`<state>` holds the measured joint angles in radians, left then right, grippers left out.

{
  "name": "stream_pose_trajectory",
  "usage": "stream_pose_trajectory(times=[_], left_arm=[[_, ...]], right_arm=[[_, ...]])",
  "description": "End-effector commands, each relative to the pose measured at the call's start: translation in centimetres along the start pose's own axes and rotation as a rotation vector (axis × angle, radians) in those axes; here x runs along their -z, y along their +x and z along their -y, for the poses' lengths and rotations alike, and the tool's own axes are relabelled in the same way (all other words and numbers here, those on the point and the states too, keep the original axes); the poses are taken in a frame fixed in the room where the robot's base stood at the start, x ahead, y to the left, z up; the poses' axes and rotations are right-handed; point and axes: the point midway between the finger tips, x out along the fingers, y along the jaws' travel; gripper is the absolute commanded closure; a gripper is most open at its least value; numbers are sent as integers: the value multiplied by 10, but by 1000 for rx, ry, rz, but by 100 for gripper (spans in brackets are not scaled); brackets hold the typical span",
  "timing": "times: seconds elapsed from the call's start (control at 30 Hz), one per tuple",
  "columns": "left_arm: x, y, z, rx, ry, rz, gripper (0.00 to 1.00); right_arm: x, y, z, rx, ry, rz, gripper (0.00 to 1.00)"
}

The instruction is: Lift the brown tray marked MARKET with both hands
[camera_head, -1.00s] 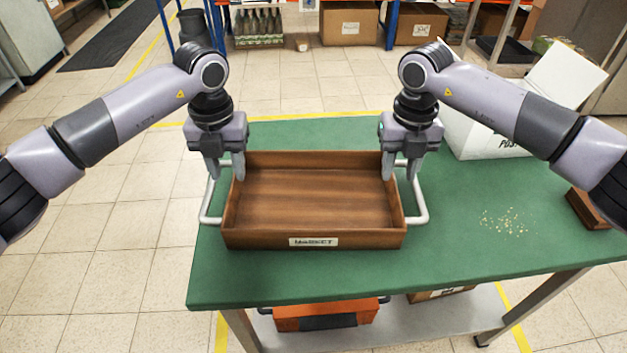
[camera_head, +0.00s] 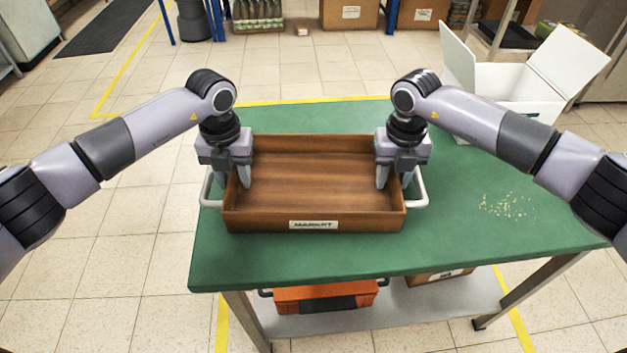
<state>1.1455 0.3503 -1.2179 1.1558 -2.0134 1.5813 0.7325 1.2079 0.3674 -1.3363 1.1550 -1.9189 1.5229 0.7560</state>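The brown tray (camera_head: 365,219) with a MARKET label on its front wall stands on the green table. It looks empty and has a white bar handle at each end. My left gripper (camera_head: 233,182) is over the tray's left wall, pointing down, one finger inside the tray and the other toward the left handle (camera_head: 205,190). My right gripper (camera_head: 395,183) is over the right wall in the same way, beside the right handle (camera_head: 422,192). Both grippers look open, with their fingers apart. The outer fingers are partly hidden, and I cannot tell whether any finger touches the wall.
The green table (camera_head: 300,262) has free room in front of the tray. Pale crumbs (camera_head: 507,206) lie to its right. An open white box (camera_head: 510,88) stands at the back right, behind my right arm. An orange case (camera_head: 300,297) is on the shelf below.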

Motion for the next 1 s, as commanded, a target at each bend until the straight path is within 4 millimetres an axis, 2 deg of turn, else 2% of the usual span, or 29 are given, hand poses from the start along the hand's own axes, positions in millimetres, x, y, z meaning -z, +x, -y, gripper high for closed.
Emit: stream_pose_trajectory(times=[0.27, 0.3, 0.37, 0.4, 0.43, 0.8, 1.0], left_arm=[[0, 2, 0, 0, 1, 1, 63], [0, 2, 0, 0, 1, 1, 66], [0, 2, 0, 0, 1, 0, 86], [0, 2, 0, 0, 1, 0, 99], [0, 2, 0, 0, 1, 0, 100], [0, 0, 0, 1, 1, 1, 100], [0, -9, 0, 1, 1, 2, 100]], right_arm=[[0, 2, 0, 0, -1, 0, 63], [0, 2, 0, 0, 0, 0, 66], [0, 2, 0, 0, 0, 0, 86], [0, 2, 0, 0, 0, 0, 99], [0, 2, 0, 0, 0, 1, 100], [0, 0, 0, -1, 0, 2, 100], [-1, -9, 0, -1, 0, 2, 100]])
